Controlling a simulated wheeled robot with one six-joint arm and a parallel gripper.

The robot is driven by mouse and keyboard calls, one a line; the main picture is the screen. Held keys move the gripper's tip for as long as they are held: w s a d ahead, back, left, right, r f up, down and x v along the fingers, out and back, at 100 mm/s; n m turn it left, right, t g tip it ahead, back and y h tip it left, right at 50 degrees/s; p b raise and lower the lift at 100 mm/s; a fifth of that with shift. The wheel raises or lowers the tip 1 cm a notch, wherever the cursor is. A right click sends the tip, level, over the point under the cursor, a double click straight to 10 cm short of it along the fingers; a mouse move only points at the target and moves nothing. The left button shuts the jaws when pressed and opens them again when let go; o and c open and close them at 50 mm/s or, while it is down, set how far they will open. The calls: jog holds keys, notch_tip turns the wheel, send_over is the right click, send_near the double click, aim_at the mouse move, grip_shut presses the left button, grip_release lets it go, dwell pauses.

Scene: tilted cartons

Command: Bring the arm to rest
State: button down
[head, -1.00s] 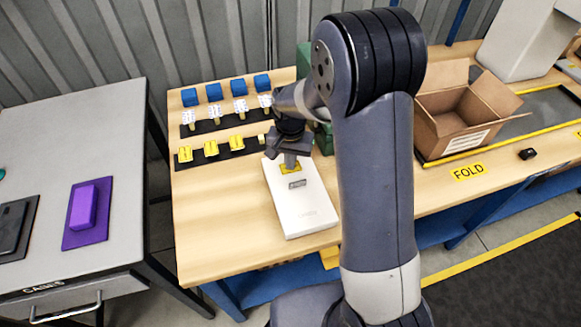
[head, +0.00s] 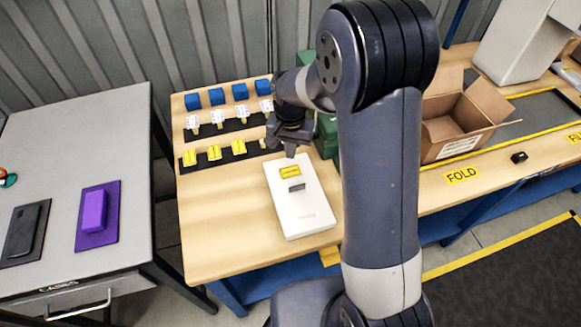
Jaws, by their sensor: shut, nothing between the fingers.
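My gripper (head: 290,150) hangs at the end of my arm over the wooden table, pointing down. Its fingers are shut and hold nothing. Just below and in front of it lies a white flat box (head: 304,212) with a yellow piece (head: 290,171) and a small grey label on its top. The fingertips appear just above the far end of the box; I cannot tell the exact gap. My upper arm hides the middle of the table.
Rows of blue blocks (head: 239,91), white pieces (head: 217,117) and yellow pieces (head: 214,153) stand left of my gripper. Green boxes (head: 327,135) are close behind it. An open carton (head: 458,121) stands right of my arm. A grey table (head: 60,165) is at left.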

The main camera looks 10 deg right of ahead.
aim_at(290, 171)
dwell(0.3)
notch_tip(290, 171, down, 7)
jog(key=b, duration=0.5)
jog(key=shift+f, duration=0.2)
jog(key=shift+r, duration=0.5)
